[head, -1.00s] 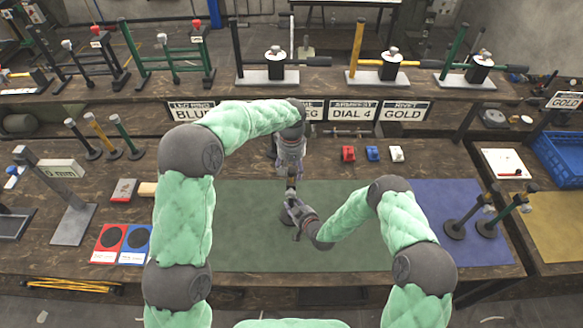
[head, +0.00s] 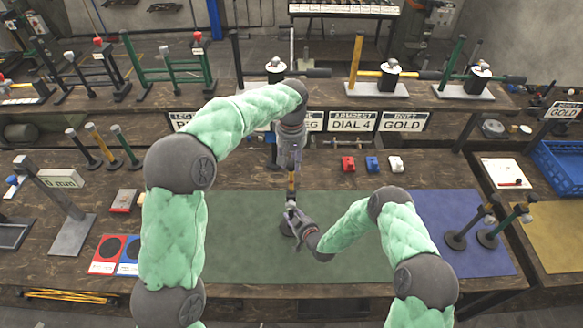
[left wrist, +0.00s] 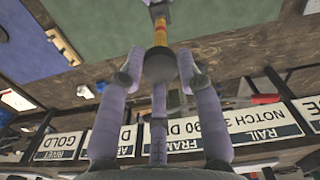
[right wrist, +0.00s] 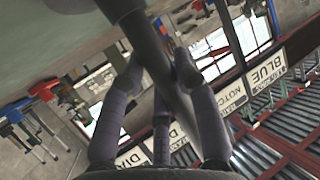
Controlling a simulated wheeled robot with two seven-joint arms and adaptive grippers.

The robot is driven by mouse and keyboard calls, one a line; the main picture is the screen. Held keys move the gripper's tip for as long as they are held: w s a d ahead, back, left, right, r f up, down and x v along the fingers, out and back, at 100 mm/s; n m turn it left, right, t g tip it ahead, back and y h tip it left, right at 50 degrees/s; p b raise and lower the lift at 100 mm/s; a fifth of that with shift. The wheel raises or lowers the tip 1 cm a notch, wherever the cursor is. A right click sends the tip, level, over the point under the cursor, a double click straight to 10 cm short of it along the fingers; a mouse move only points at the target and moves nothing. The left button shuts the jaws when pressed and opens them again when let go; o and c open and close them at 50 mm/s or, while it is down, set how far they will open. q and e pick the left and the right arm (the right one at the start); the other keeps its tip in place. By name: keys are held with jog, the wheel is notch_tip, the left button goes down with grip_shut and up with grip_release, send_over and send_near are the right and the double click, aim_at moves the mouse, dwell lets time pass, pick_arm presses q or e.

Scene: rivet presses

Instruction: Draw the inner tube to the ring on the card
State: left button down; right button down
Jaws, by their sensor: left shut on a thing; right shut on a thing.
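A slim upright tube stands over the green mat (head: 230,240), with a yellow stretch (head: 291,182) showing between my two grippers. My left gripper (head: 290,168) is shut on its top end. In the left wrist view, a grey knob (left wrist: 158,65) sits between the fingers, with yellow and orange-red bands (left wrist: 159,32) beyond it. My right gripper (head: 291,212) is shut lower down on the dark outer tube (right wrist: 165,70), which crosses between its fingers in the right wrist view. A round dark base (head: 287,229) shows below. The ring-colour card (head: 183,119) is partly hidden by my left arm.
More cards, such as DIAL 4 (head: 352,121) and GOLD (head: 403,121), hang along the shelf edge. Two post stands (head: 456,239) are on the blue mat at right. The green mat is otherwise clear.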

pick_arm(q)
jog(key=shift+r, duration=0.1)
jog(key=c, duration=0.8)
grip_release()
notch_tip(320, 180, up, 12)
jog(key=shift+f, duration=0.1)
